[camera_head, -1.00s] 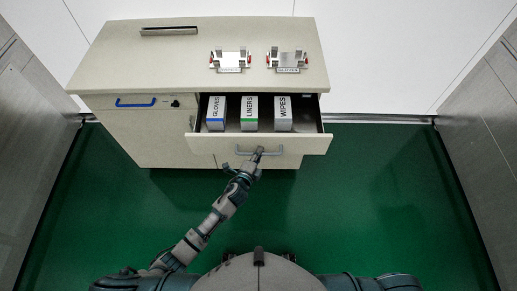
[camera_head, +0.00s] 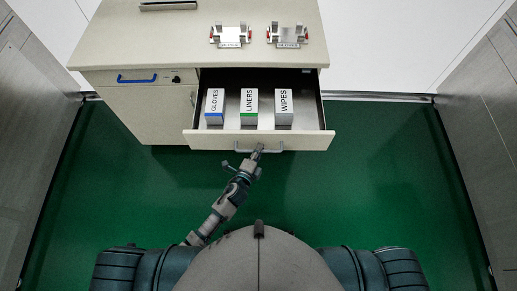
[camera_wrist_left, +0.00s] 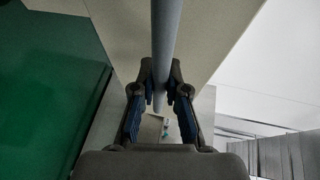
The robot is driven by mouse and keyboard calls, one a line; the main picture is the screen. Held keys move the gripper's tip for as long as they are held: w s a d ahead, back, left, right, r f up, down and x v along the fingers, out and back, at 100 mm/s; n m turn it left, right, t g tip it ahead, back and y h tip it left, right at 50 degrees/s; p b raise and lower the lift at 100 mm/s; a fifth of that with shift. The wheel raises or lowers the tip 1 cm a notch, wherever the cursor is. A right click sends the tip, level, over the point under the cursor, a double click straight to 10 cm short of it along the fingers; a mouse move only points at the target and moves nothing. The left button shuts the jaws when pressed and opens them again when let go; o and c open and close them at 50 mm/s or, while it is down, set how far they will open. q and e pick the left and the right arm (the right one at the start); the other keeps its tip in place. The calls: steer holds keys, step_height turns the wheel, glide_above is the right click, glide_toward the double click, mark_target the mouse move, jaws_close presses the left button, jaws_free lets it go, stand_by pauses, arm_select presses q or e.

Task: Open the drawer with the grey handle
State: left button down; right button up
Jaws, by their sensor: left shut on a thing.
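The drawer (camera_head: 313,141) with the grey handle (camera_head: 270,150) stands pulled well out of the cabinet. Inside it, boxes labelled GLOVES (camera_head: 214,106), LINERS (camera_head: 249,106) and WIPES (camera_head: 284,106) stand in a row. My right gripper is not in view.
A cabinet door with a blue handle (camera_head: 137,79) and a lock (camera_head: 176,79) is left of the drawer. Two metal holders (camera_head: 231,36) (camera_head: 288,36) stand on the countertop (camera_head: 130,40). Green floor (camera_head: 380,190) is clear in front and to the right.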

arm_select(q)
steer(key=shift+s+f, duration=0.1)
steer(key=shift+f, duration=0.1)
steer(key=c, duration=1.3)
jaws_free()
steer(key=shift+o, duration=0.6)
steer(key=shift+w+d, duration=0.15)
steer(key=shift+w, duration=0.05)
steer(key=shift+r, duration=0.1)
steer(key=v, duration=1.2)
